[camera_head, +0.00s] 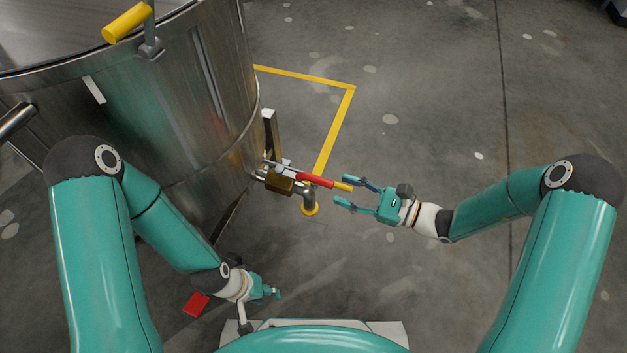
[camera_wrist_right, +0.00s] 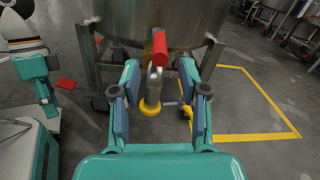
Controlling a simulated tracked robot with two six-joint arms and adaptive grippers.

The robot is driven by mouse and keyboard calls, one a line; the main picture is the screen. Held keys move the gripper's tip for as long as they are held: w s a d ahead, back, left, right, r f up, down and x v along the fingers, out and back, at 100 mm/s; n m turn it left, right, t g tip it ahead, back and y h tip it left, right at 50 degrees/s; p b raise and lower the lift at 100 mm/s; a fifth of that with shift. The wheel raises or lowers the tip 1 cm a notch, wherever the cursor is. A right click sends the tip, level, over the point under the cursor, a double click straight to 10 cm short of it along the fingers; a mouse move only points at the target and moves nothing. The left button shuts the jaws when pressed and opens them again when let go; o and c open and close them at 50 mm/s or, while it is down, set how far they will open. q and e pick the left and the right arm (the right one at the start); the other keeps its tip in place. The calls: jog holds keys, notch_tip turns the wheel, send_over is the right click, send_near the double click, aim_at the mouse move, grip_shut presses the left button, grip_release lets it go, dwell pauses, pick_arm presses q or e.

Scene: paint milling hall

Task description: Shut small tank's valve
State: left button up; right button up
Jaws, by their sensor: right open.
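A steel tank (camera_head: 170,110) fills the upper left of the head view. Low on its side is a brass valve (camera_head: 279,183) with a bent outlet pipe (camera_head: 308,198). In the right wrist view the red lever (camera_wrist_right: 160,48) shows between and beyond the open fingers (camera_wrist_right: 159,80). My left gripper (camera_head: 270,292) is low, away from the valve; its jaw opening is unclear.
A yellow floor line (camera_head: 338,120) runs beside the tank. A yellow-gripped handle (camera_head: 127,22) stands at the tank's top rim. The floor to the right is clear.

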aim_at(308, 177)
jog(key=b+x, duration=0.2)
jog(key=x, duration=0.6)
jog(key=shift+w+a, duration=0.15)
jog(key=shift+a, duration=0.1)
grip_shut()
